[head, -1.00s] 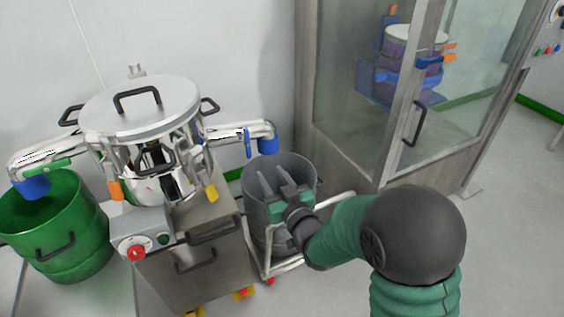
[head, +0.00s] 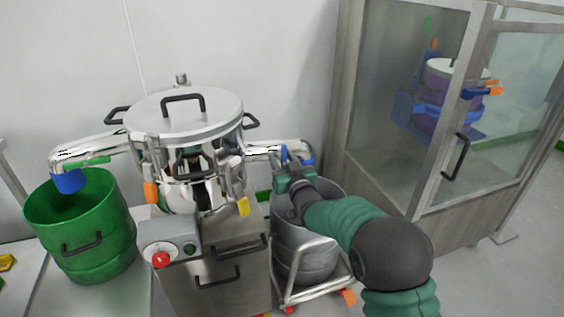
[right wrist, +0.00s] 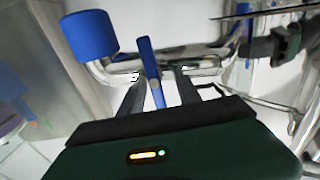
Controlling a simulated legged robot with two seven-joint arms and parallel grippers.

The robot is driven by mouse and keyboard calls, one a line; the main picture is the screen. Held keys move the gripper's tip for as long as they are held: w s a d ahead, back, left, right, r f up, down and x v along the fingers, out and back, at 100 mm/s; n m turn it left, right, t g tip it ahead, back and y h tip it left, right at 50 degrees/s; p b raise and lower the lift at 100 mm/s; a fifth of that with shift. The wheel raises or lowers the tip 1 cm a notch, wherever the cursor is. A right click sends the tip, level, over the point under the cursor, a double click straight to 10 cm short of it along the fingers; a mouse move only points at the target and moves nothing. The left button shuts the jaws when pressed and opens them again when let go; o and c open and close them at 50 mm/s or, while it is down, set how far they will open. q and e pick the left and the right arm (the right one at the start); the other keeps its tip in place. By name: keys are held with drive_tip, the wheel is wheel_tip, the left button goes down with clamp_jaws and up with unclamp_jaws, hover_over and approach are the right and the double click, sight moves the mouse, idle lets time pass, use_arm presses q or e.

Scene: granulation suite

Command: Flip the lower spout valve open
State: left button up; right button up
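The sifter (head: 185,115) stands on a steel cabinet with a spout on each side. The right spout (head: 262,150) carries a blue valve lever (head: 284,153) and ends in a blue sleeve (head: 308,158). My right gripper (head: 285,168) is at this lever and partly covers it. In the right wrist view my gripper (right wrist: 160,90) is open, and the blue lever (right wrist: 148,60) stands between its two fingers. Whether they touch it I cannot tell. The blue sleeve (right wrist: 90,35) is left of the lever. The left spout (head: 95,148) has a green lever (head: 97,160). My left gripper is out of view.
A grey drum (head: 305,250) on a wheeled frame stands under the right spout, below my arm. A green drum (head: 85,225) stands under the left spout. A control box (head: 168,240) is on the cabinet front. A glass-walled booth (head: 395,100) closes off the right.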

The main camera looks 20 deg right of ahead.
drive_tip(key=shift+d, duration=0.4)
drive_tip(key=shift+c, duration=1.2)
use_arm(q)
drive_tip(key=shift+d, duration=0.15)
use_arm(e)
clamp_jaws()
